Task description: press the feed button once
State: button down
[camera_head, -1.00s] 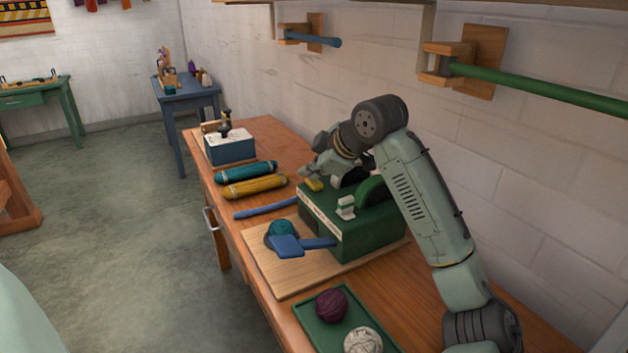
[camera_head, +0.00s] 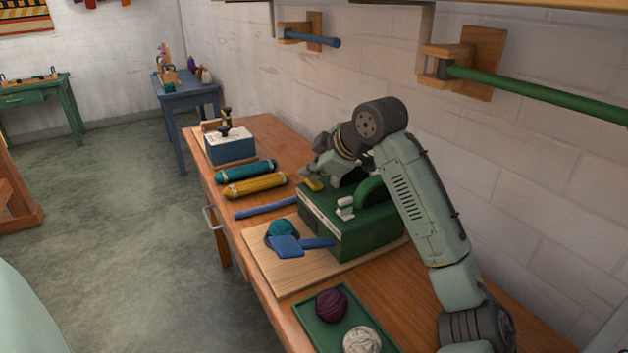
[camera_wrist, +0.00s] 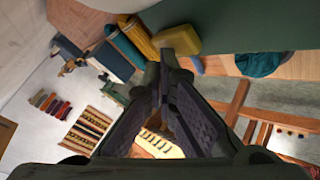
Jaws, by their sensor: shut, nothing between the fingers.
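The green machine (camera_head: 372,232) stands on the wooden bench. A yellow paddle-like piece (camera_head: 313,185) sits at its far top edge, and a white piece (camera_head: 346,204) stands on its top. No label shows which of these is the feed button. My gripper (camera_head: 308,172) is beside the yellow piece, on its far side. In the wrist view the yellow piece (camera_wrist: 182,38) is just beyond the tips of my gripper (camera_wrist: 178,65), which is shut and empty. I cannot tell whether the tips touch it.
A teal ball (camera_head: 281,229) and blue paddle (camera_head: 288,246) lie at the machine's front. Teal (camera_head: 246,172) and yellow skeins (camera_head: 256,187) and a blue box (camera_head: 231,147) are farther along. A green tray (camera_head: 309,320) holds two balls. Rods (camera_head: 540,90) project from the wall above.

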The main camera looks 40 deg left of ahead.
aim_at(312, 183)
jog(key=shift+a+r+p, duration=0.15)
jog(key=shift+r+p, duration=1.95)
jog(key=shift+r, duration=0.3)
jog(key=shift+f, duration=0.1)
